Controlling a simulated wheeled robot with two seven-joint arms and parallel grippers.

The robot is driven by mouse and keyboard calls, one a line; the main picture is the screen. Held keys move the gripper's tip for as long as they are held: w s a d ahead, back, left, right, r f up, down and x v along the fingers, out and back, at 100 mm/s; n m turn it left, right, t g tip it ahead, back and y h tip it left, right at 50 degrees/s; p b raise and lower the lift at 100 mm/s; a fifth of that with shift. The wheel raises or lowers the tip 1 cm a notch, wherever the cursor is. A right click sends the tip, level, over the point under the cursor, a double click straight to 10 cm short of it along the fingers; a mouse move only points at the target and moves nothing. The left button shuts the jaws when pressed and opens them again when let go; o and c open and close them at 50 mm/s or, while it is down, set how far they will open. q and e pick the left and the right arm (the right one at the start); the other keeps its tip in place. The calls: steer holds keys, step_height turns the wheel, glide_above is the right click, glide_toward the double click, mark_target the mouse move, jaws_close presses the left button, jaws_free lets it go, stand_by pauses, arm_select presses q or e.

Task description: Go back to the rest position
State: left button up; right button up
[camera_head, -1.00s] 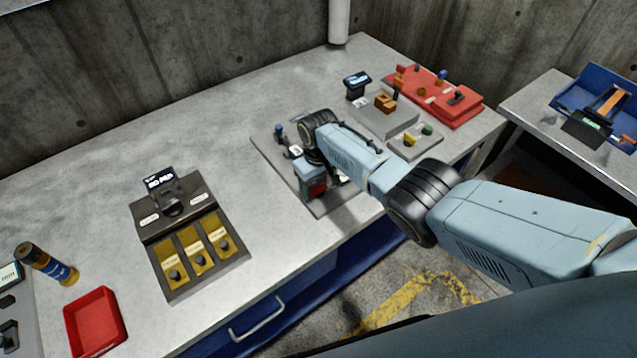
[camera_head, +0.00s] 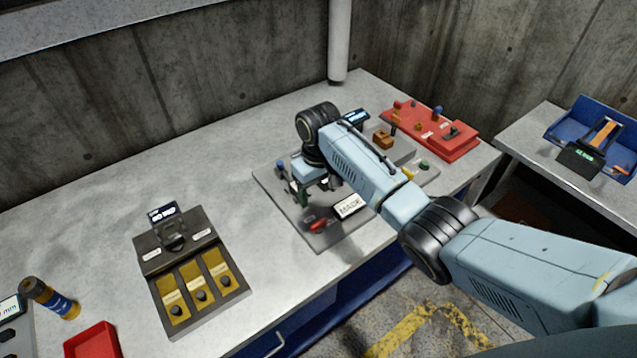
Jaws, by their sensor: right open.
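My right gripper (camera_head: 303,194) hangs above the grey panel plate (camera_head: 330,238) on the worktable, fingers pointing down. It is open and I see nothing held in it. On the plate, a red-tipped lever (camera_head: 319,225) and a white label (camera_head: 349,206) lie just in front of and to the right of the gripper, and a blue knob (camera_head: 281,165) is behind it. The gripper and my forearm hide part of the plate. My left gripper is not in view.
A dark box with yellow slots (camera_head: 190,265) stands left on the table, beside a battery-like cylinder (camera_head: 50,298) and a red tray (camera_head: 92,342). A red panel (camera_head: 430,130) is at the back right. A blue bin (camera_head: 597,137) sits on a side table. The table between box and plate is clear.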

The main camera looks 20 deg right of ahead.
steer(key=shift+r, duration=0.8)
